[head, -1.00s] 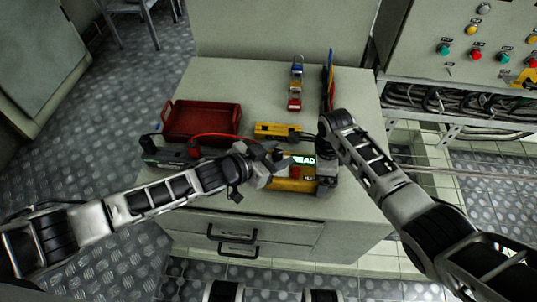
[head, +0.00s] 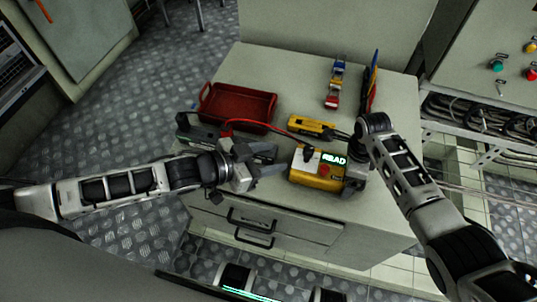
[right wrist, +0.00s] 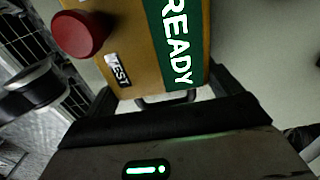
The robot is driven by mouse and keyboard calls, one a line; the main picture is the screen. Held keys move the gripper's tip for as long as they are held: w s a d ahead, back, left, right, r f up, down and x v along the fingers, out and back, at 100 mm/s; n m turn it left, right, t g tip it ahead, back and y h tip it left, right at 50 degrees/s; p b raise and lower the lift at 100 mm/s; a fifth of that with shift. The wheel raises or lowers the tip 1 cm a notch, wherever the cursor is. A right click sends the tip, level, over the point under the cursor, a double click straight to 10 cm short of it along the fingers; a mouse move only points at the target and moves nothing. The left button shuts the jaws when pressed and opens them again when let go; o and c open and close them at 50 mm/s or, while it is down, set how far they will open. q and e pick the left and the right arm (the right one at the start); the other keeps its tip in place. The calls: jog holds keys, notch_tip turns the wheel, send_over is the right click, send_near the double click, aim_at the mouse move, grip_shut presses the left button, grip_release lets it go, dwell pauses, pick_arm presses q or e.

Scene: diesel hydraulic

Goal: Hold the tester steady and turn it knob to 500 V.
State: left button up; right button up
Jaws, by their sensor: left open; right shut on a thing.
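The yellow tester (head: 318,181) sits at the front right of the cabinet top, with a lit display reading READY in the right wrist view (right wrist: 180,45). A dark knob (head: 309,153) shows on its pale left part; its pointer setting is too small to read. A red button (right wrist: 80,34) is by the TEST label. My right gripper (head: 354,176) is shut on the tester's right end, its fingers on either side in the right wrist view. My left gripper (head: 277,161) is open and empty, just left of the tester, its fingers pointing towards it.
A red tray (head: 238,105) stands at the back left, with a dark device (head: 197,132) and red lead in front. A yellow instrument (head: 311,127) lies behind the tester. Padlocks (head: 335,85) and an upright rack (head: 371,85) are at the back right. The back middle is clear.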

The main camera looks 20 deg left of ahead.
jog(key=o, duration=1.2)
jog(key=shift+c, duration=0.2)
jog(key=shift+r, duration=0.1)
